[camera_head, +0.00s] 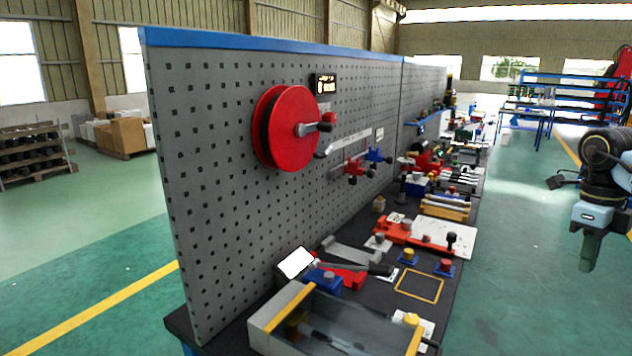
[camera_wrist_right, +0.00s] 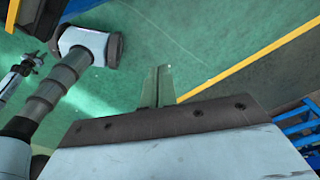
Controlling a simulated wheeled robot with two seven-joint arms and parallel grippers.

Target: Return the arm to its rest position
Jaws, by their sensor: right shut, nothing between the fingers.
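My right gripper (camera_head: 587,266) hangs at the right edge of the head view, fingers pointing down, over the green floor. It is to the right of the workbench and apart from it. In the right wrist view its two fingers (camera_wrist_right: 157,82) are together with nothing between them, with only floor behind them. My left gripper does not show in the head view.
A dark workbench (camera_head: 455,290) holds a grey open box (camera_head: 262,325), red and blue fixtures and tools. A grey pegboard (camera_head: 225,200) with a red reel (camera_head: 288,128) stands along its left side. Blue racks (camera_head: 570,85) are at the back right. The floor between is clear.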

